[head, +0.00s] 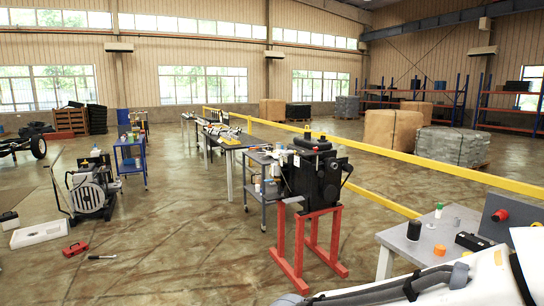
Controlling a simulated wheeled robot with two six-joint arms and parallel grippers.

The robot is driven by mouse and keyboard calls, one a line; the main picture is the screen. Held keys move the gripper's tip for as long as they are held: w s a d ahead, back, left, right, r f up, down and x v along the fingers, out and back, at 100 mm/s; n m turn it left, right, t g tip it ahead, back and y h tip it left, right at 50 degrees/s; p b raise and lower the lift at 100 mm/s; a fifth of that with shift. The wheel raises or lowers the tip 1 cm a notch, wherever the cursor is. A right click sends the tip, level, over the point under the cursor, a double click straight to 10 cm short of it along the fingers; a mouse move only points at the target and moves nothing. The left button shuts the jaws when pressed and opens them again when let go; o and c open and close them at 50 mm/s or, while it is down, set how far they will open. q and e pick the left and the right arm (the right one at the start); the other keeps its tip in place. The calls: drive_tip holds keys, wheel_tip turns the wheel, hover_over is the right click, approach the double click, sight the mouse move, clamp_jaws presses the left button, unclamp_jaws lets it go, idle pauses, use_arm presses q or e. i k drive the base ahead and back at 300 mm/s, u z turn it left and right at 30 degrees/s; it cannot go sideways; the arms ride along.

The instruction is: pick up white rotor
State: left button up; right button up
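I cannot make out a white rotor for certain in the head view. A grey-topped table (400,243) stands at the lower right with small parts on it. A small white and green item (438,210) stands near its back edge, too small to identify. A black cylinder (414,231), an orange piece (439,250) and a black box (472,241) are also on this table. Neither of my grippers is in view. A white body with a grey hose and black straps crosses the bottom right corner and hides part of the table's front.
A black engine (318,175) sits on a red stand (299,250) left of the table. A yellow rail (400,156) runs behind. A wheeled machine (90,190), a white tray (40,233) and a red toolbox (75,249) are on the left floor.

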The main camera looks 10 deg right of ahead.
sight(274, 154)
drive_tip(key=u, duration=0.3)
drive_tip(key=i, duration=2.5)
drive_tip(key=u, duration=0.2)
drive_tip(key=i, duration=1.95)
drive_tip(key=z, duration=0.25)
drive_tip(key=i, duration=1.95)
drive_tip(key=z, duration=1.05)
drive_tip(key=i, duration=1.95)
drive_tip(key=z, duration=0.95)
drive_tip(key=i, duration=0.6)
drive_tip(key=z, duration=0.15)
